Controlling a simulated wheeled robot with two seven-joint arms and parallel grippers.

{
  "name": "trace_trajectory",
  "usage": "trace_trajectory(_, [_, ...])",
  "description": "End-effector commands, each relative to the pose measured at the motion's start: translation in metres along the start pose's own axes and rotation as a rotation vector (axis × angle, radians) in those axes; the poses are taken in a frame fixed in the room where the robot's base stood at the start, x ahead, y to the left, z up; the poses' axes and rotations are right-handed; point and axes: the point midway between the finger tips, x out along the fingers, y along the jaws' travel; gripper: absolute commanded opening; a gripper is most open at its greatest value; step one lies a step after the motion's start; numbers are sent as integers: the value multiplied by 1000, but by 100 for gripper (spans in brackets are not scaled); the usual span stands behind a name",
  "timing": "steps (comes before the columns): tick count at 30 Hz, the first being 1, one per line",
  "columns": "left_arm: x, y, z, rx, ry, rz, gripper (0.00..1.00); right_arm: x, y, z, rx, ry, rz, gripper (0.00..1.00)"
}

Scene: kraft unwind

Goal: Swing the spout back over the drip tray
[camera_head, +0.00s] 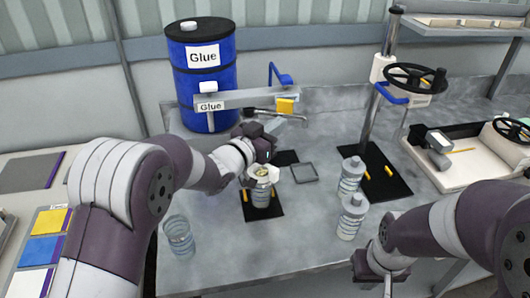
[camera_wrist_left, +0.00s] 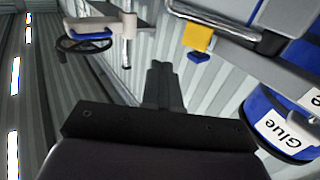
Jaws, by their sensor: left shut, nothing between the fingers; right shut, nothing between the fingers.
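The thin metal spout (camera_head: 262,111) runs to the right below a grey beam labelled Glue, past a yellow block (camera_head: 285,106). My left gripper (camera_head: 268,146) is shut and empty, below the spout and behind a clear jar; contact with the spout is unclear. In the left wrist view its shut fingers (camera_wrist_left: 164,85) are below and left of the yellow block (camera_wrist_left: 198,38). My right gripper (camera_head: 387,288) is shut and empty at the bottom.
A clear jar (camera_head: 261,193) stands on a black mat (camera_head: 264,213). Two capped bottles (camera_head: 351,222) stand to its right, an open clear jar (camera_head: 179,237) to its left. A blue drum (camera_head: 205,75) is behind. A press with a black handwheel (camera_head: 414,77) stands right.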

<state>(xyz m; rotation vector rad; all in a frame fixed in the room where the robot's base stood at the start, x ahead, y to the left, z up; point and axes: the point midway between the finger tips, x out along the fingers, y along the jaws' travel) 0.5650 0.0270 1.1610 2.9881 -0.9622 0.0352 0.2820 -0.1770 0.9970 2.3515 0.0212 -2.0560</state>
Motion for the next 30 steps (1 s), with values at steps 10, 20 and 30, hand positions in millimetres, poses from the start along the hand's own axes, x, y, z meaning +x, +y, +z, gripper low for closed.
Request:
trace_trajectory(10, [-56,29,4,-2,-4,-1,0,16,0,1,0,0,0,0])
trace_trajectory(20, [-62,32,3,-3,-6,-1,0,16,0,2,0,0,0,0])
trace_trajectory(30, [-73,11,23,-9,-143,-106,0,14,0,1,0,0,0,0])
